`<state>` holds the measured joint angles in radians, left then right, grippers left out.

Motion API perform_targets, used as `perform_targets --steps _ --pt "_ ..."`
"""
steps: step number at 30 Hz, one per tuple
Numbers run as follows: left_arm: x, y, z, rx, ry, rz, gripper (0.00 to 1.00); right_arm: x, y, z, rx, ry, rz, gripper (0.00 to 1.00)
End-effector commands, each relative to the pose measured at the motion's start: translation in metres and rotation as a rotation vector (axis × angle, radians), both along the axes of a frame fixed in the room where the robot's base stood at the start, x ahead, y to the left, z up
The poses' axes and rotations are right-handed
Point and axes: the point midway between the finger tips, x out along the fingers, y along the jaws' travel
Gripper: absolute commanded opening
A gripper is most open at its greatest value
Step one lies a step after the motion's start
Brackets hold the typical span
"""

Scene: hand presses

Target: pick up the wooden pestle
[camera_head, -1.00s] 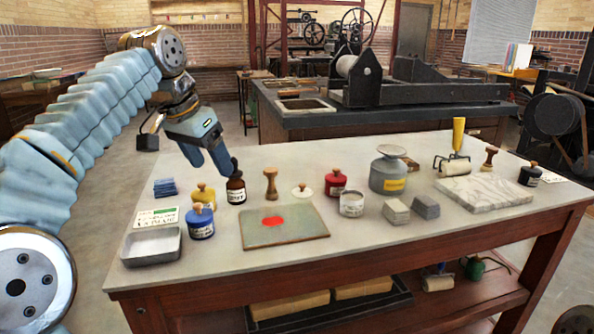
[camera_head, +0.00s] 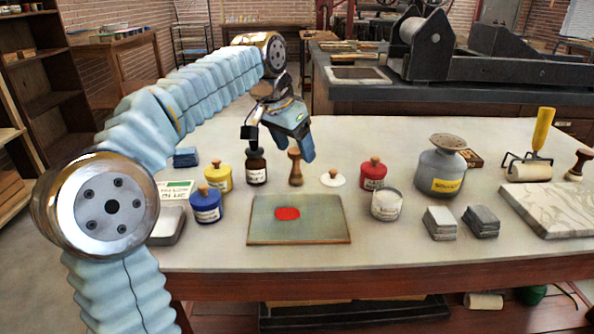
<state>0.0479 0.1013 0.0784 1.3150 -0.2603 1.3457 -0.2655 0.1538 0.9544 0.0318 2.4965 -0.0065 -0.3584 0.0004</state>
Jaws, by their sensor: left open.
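The wooden pestle (camera_head: 295,171) stands upright on the table, behind the slab with the red ink patch. My left gripper (camera_head: 296,152) comes down from above, just at the pestle's top. One blue finger shows right of the pestle's head, and the other is partly hidden behind the gripper body. The jaws are open; I cannot tell whether a finger touches the pestle. My right gripper is not in view.
A dark bottle (camera_head: 256,168) stands close left of the pestle, and a white lid with a knob (camera_head: 333,178) close right. Yellow (camera_head: 218,177), blue (camera_head: 206,205) and red (camera_head: 373,174) jars stand nearby. The ink slab (camera_head: 325,228) lies in front.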

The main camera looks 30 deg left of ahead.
Motion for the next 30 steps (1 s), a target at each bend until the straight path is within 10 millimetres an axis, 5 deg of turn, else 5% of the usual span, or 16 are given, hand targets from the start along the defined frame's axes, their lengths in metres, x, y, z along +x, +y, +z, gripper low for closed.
perform_targets --steps 9,18,30 --pt "0.016 0.000 -0.043 0.000 0.003 0.000 0.70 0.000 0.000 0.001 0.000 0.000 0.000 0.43" --pt "0.019 -0.001 -0.048 0.000 0.001 0.000 0.68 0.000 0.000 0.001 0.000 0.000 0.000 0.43" --pt "0.019 -0.001 -0.047 0.000 0.000 0.000 0.10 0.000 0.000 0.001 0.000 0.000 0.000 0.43"
